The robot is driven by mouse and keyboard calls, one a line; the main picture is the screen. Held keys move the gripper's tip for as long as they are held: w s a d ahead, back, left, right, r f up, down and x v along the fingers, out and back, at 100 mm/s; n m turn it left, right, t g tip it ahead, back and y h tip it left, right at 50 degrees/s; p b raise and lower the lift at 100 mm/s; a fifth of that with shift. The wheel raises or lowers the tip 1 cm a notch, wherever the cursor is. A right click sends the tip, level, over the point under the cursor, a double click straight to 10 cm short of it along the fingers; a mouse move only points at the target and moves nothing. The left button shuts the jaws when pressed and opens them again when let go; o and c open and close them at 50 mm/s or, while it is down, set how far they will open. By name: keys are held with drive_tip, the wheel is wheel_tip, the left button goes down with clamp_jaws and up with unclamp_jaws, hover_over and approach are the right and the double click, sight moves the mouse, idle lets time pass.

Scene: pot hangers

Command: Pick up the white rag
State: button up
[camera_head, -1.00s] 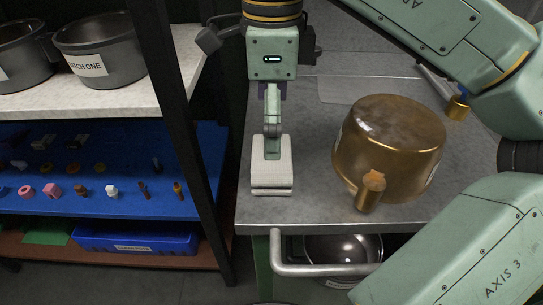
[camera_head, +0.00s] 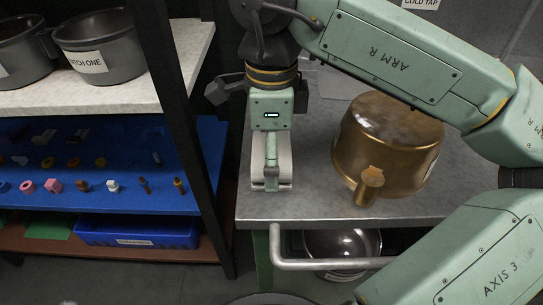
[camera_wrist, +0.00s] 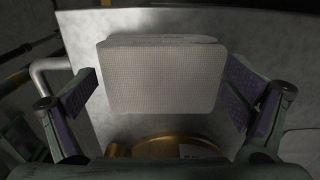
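The white rag (camera_head: 285,172) is a folded, flat cloth lying on the metal table at its left front, left of the brass pot. In the wrist view the rag (camera_wrist: 162,75) lies between the two spread fingers, with a gap on each side. My gripper (camera_head: 271,186) is over the rag in the head view, pointing down and covering part of it. In the wrist view my gripper (camera_wrist: 160,98) is open, and its purple finger pads do not touch the cloth. The exact height above the rag is hard to tell.
The brass pot (camera_head: 388,140) stands upside down on the table (camera_head: 315,209), close right of the rag. A rail (camera_head: 330,264) runs along the table's front, with a metal bowl (camera_head: 342,243) below. A shelf post (camera_head: 190,130) stands close on the left.

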drive_tip(key=c, duration=0.9)
drive_tip(key=shift+o, duration=0.2)
drive_tip(key=shift+r, duration=0.1)
wheel_tip(320, 180, up, 10)
drive_tip(key=shift+f, duration=0.1)
drive_tip(key=o, duration=0.6)
drive_tip(key=c, duration=0.8)
